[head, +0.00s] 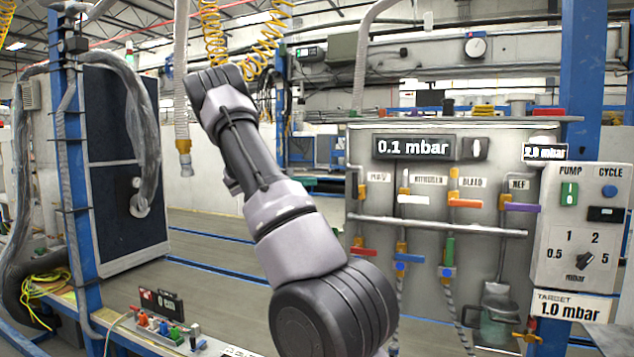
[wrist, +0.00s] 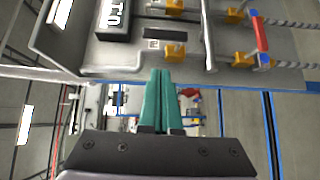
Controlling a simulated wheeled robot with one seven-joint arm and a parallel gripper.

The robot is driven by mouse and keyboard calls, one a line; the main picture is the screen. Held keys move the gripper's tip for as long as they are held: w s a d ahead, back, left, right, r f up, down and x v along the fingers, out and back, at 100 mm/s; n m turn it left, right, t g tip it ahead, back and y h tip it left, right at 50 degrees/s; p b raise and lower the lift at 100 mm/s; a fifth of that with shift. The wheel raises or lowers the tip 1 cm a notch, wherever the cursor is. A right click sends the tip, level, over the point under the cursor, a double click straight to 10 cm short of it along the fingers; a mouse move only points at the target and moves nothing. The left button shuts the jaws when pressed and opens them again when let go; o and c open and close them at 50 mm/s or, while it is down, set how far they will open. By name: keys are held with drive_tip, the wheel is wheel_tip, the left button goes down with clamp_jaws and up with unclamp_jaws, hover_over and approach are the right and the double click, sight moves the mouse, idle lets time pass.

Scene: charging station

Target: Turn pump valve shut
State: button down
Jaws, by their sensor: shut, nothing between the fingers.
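In the head view, a grey panel (head: 430,240) at right carries a row of labelled valves. The leftmost label (head: 378,177) is blurred and looks like PUMP. A yellow valve fitting (head: 362,191) is beside it; I cannot make out its handle position. A red handle (head: 363,252) lies roughly level lower on that side. The valves to the right have white (head: 412,199), orange (head: 465,203) and purple (head: 522,207) handles, all roughly level. In the wrist view, my gripper (wrist: 161,72) has its teal fingers together and empty, apart from the valves. I cannot make it out in the head view.
A display (head: 415,147) reads 0.1 mbar. A control box (head: 580,230) with PUMP and CYCLE buttons and a dial is at far right, above a TARGET 1.0 mbar sign (head: 570,307). A blue post (head: 75,180) and dark cabinet (head: 125,160) stand left. Yellow coiled hoses (head: 262,45) hang above.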

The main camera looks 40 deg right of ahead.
drive_tip(key=w, duration=0.2)
approach(357, 184)
drive_tip(key=w+d, duration=0.3)
drive_tip(key=w, duration=0.2)
drive_tip(key=shift+h, duration=0.3)
drive_tip(key=shift+s+d+r, duration=0.2)
drive_tip(key=shift+s+d, duration=0.55)
drive_tip(key=shift+s, duration=0.3)
drive_tip(key=shift+s+d+r, duration=0.2)
drive_tip(key=shift+s+d, duration=0.6)
drive_tip(key=shift+s, duration=0.25)
